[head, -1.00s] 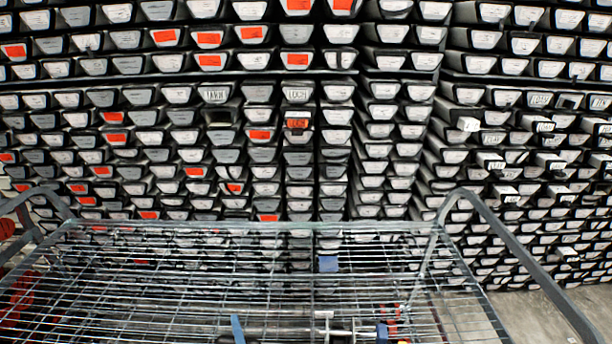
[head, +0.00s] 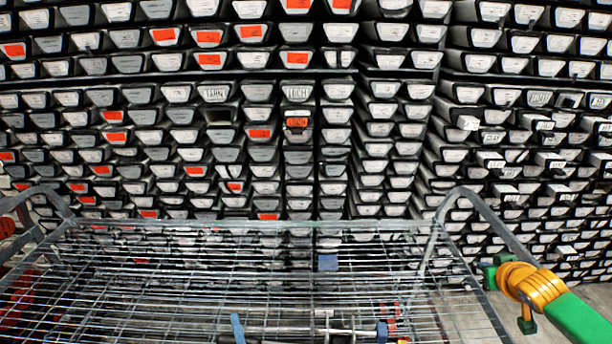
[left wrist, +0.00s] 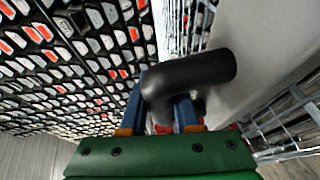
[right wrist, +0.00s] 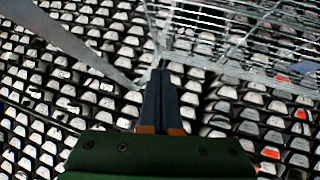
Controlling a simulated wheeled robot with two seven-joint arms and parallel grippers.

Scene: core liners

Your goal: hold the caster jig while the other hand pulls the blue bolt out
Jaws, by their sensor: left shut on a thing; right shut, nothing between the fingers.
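In the left wrist view my left gripper (left wrist: 162,118) has its blue fingers on either side of a black elbow-shaped part (left wrist: 195,78); a bit of red shows between the fingers below it. I cannot tell whether this part is the caster jig, and no blue bolt shows clearly. My left gripper is out of the head view. In the right wrist view my right gripper (right wrist: 160,85) is shut and empty, its fingers together. In the head view my right arm comes in at the right edge, beside the cart.
A wire-mesh cart (head: 120,260) fills the lower head view. A clamp-like bar tool (head: 300,331) with blue ends lies at its front, and a small blue block (head: 328,262) is further back. The cart's bent grey rail (head: 490,215) is close to my right arm. Stacked core trays (head: 290,140) fill the background.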

